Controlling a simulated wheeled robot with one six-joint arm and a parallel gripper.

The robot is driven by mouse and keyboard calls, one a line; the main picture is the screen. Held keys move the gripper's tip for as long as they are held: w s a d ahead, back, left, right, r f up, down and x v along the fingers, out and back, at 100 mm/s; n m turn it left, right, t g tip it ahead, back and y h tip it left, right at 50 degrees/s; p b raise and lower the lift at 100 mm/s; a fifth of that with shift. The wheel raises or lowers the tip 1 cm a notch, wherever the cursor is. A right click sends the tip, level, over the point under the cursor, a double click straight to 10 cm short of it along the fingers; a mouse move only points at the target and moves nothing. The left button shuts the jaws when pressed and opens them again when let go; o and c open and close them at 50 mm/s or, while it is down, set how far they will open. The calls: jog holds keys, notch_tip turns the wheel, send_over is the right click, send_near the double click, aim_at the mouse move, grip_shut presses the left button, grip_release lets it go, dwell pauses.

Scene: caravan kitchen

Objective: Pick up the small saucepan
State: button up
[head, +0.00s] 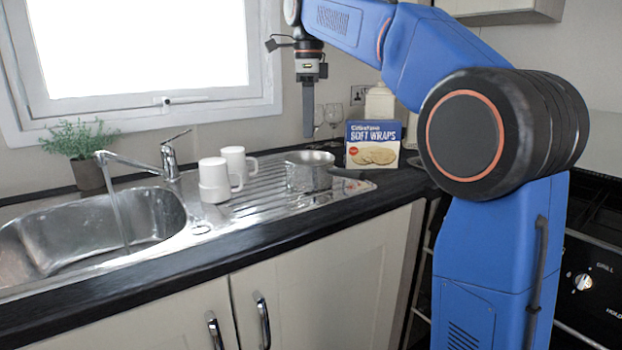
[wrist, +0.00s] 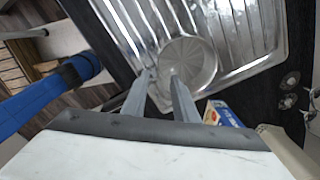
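The small saucepan (head: 308,173) is a silver metal pan standing upright on the ribbed draining board, with a dark handle pointing right. In the wrist view the saucepan (wrist: 192,62) shows from above as a round pan just beyond my fingertips. My gripper (head: 308,134) points down above the saucepan, apart from it in the head view. In the wrist view the two fingers of my gripper (wrist: 160,76) stand apart with nothing seen between them. The saucepan's handle is hard to make out in the wrist view.
A Soft Wraps box (head: 373,146), wine glasses (head: 334,115) and a cream canister (head: 380,103) stand behind and right. The tap (head: 168,160) runs into the sink at left.

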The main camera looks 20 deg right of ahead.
send_over(312, 175)
notch_tip(312, 175, down, 7)
jog(key=shift+w+f, duration=0.15)
jog(key=shift+f, duration=2.3)
grip_shut()
